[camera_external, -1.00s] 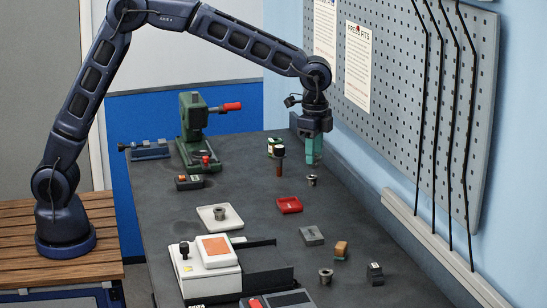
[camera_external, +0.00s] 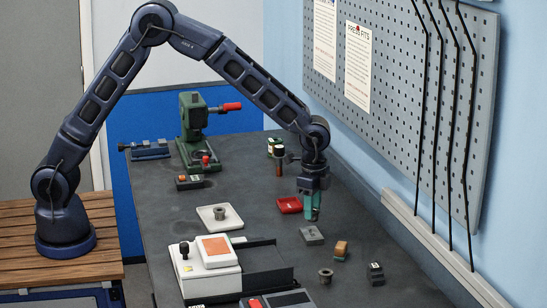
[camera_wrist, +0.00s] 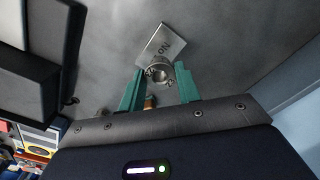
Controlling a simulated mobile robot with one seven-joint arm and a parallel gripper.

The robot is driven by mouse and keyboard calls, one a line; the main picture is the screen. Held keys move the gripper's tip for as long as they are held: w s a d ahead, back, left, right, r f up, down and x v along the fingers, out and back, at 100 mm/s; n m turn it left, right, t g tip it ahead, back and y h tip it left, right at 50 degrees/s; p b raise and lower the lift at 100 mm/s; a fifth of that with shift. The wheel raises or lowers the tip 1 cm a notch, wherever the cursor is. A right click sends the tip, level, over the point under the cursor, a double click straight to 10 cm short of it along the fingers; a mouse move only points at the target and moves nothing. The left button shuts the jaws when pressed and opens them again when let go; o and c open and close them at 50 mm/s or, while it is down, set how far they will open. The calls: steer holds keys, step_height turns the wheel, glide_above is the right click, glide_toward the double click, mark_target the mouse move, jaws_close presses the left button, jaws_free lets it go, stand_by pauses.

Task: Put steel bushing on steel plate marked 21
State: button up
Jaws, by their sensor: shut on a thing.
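My gripper (camera_external: 313,215) is shut on a steel bushing (camera_wrist: 160,72), seen between the green fingers in the wrist view. The bushing is a grey flanged ring, hidden by the fingers in the external view. A grey steel plate (camera_external: 312,235) lies flat on the bench just below and in front of the gripper. In the wrist view the plate (camera_wrist: 166,43) shows just beyond the bushing, with "NO" and part of a number; the bushing hides some of it, so I cannot read the whole number. Whether the bushing touches the plate is unclear.
A red tray (camera_external: 289,205) is left of the gripper. A white dish (camera_external: 208,223) holds a bushing (camera_external: 220,212). The pegboard wall (camera_external: 420,100) borders the right.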

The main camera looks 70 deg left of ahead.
steer(key=shift+f, duration=1.9)
steer(key=shift+f, duration=0.1)
steer(key=o, duration=1)
